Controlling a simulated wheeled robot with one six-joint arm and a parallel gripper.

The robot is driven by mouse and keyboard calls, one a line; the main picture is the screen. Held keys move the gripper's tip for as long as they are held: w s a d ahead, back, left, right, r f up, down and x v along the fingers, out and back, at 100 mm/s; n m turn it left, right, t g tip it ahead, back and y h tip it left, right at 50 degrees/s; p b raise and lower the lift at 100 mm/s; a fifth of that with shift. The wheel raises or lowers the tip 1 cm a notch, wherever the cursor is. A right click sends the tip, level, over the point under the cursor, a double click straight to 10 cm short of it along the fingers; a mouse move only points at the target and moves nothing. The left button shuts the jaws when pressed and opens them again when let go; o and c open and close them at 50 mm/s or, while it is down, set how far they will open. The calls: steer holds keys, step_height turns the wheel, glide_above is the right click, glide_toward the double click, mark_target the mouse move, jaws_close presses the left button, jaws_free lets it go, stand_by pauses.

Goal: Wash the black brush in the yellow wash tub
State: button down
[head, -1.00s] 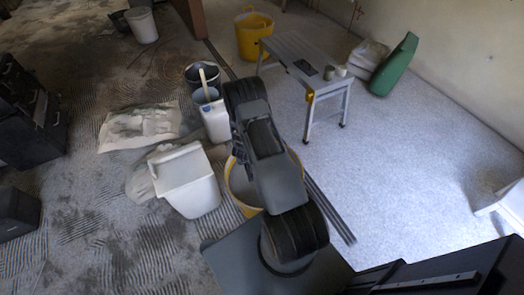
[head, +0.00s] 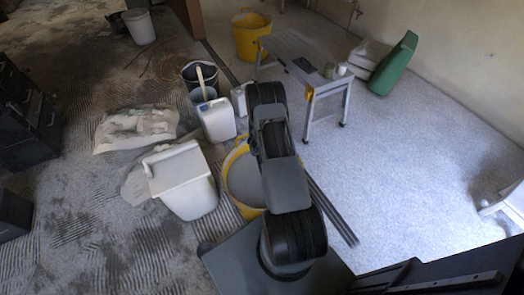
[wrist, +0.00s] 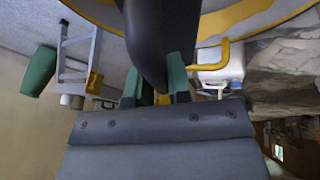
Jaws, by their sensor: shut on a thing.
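My gripper (wrist: 155,84) has its green-tipped fingers closed around a black brush (wrist: 147,35) in the wrist view. The brush runs up and out of the top of that picture, so its far end is not seen. A yellow tub (head: 243,205) with a grey inside stands under my arm in the head view, partly covered by the arm. Its curved yellow rim crosses the top of the wrist view (wrist: 250,12), behind the brush. My gripper and the brush are hidden by the arm in the head view. I cannot tell whether the brush touches anything inside the tub.
A lidded white bin (head: 182,180), a white canister (head: 216,120) and a dark bucket (head: 199,75) stand left of the tub. A grey step bench (head: 300,55) with small items stands beyond. A second yellow tub (head: 251,38) is farther back.

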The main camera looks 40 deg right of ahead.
step_height(320, 180, down, 18)
steer(key=b, duration=1.3)
steer(key=shift+b, duration=0.4)
steer(key=shift+a, duration=0.2)
